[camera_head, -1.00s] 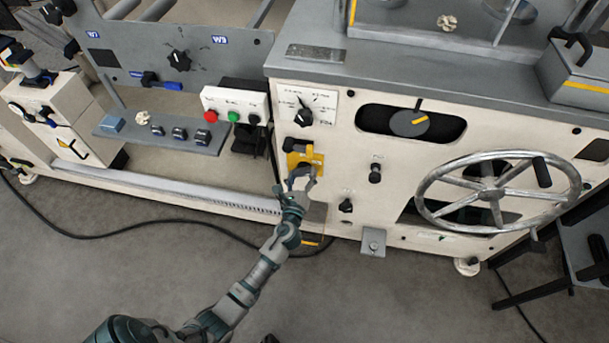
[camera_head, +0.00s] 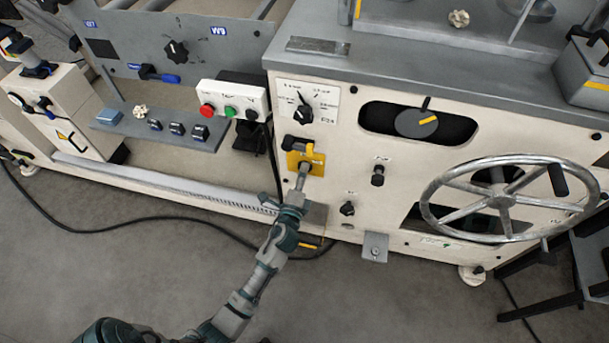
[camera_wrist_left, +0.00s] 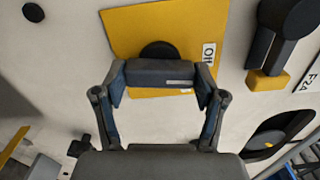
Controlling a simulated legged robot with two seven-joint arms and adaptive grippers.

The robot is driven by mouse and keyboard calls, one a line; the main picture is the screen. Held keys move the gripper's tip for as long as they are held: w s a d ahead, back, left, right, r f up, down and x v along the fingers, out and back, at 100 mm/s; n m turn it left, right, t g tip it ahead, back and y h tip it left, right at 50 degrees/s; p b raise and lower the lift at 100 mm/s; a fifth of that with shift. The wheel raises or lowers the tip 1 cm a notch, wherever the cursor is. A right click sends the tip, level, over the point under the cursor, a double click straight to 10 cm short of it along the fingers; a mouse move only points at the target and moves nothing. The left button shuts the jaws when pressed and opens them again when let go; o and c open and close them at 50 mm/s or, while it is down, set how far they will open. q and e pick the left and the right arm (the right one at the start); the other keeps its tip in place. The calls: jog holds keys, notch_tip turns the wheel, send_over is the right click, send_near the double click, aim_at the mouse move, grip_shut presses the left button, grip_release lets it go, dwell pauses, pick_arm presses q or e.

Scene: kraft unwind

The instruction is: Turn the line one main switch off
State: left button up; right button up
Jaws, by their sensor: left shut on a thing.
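The main switch shows in the left wrist view as a dark grey bar handle (camera_wrist_left: 160,72) in front of a black round hub (camera_wrist_left: 158,50). It is on a yellow plate (camera_wrist_left: 125,30) with a white label, partly hidden, at its edge. In the head view the yellow plate (camera_head: 292,160) is on the cream machine front, left of centre. My left gripper (camera_head: 304,168) reaches it from below. In the left wrist view its two fingers (camera_wrist_left: 160,84) are shut on the ends of the handle. The gripper hides most of the handle in the head view. My right gripper is not in view.
A dial (camera_head: 303,112) and a push-button box (camera_head: 232,112) are near the plate. Black knobs (camera_head: 377,175) and a large handwheel (camera_head: 432,205) are to the right. A cable (camera_head: 130,228) lies on the floor. The floor in front is otherwise open.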

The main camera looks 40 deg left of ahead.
pick_arm(q)
jog(key=shift+s+f+n, duration=0.1)
jog(key=shift+f+n, duration=0.45)
jog(key=shift+n, duration=0.35)
jog(key=o, duration=1.1)
jog(key=shift+o, duration=0.2)
jog(key=shift+r, duration=0.1)
jog(key=shift+r, duration=0.2)
jog(key=v, duration=1.2)
jog(key=shift+f, duration=0.15)
